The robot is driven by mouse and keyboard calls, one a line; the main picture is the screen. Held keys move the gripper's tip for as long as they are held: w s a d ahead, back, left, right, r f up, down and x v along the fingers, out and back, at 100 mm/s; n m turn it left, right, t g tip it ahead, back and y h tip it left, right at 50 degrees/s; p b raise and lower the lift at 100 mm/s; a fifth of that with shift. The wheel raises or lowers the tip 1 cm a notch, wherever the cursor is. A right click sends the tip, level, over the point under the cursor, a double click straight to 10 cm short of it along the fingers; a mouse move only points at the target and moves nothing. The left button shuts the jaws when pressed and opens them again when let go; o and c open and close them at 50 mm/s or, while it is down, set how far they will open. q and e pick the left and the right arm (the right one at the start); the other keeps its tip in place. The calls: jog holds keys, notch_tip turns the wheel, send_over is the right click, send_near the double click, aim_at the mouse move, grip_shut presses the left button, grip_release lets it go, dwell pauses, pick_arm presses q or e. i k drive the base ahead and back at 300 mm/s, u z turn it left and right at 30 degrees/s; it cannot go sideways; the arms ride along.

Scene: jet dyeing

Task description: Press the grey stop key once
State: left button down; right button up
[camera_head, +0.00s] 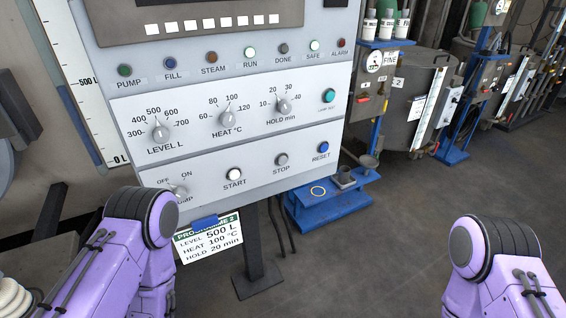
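The grey stop key (282,160) is a small round button on the lower strip of the control panel (215,125), above the label STOP. The white start key (234,174) is to its left and the blue reset key (323,147) to its right. My purple left arm rises at the lower left, in front of the panel's lower left corner and partly over the pump switch. My purple right arm rises at the lower right, over the floor. Neither gripper shows, and nothing touches the stop key.
Knobs for level (160,133), heat (227,117) and hold (284,106) sit above the keys. The RUN and SAFE lamps look lit. A programme card (209,240) hangs below the panel. A blue stand (330,205) is behind it. Open floor lies to the right.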

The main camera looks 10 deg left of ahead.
aim_at(282, 160)
jog(key=u, duration=0.25)
jog(key=k, duration=0.65)
jog(key=u, duration=0.6)
jog(key=k, duration=0.7)
jog(key=z, duration=0.35)
jog(key=i, duration=0.55)
jog(key=z, duration=0.85)
jog(key=i, duration=1.05)
jog(key=u, duration=0.35)
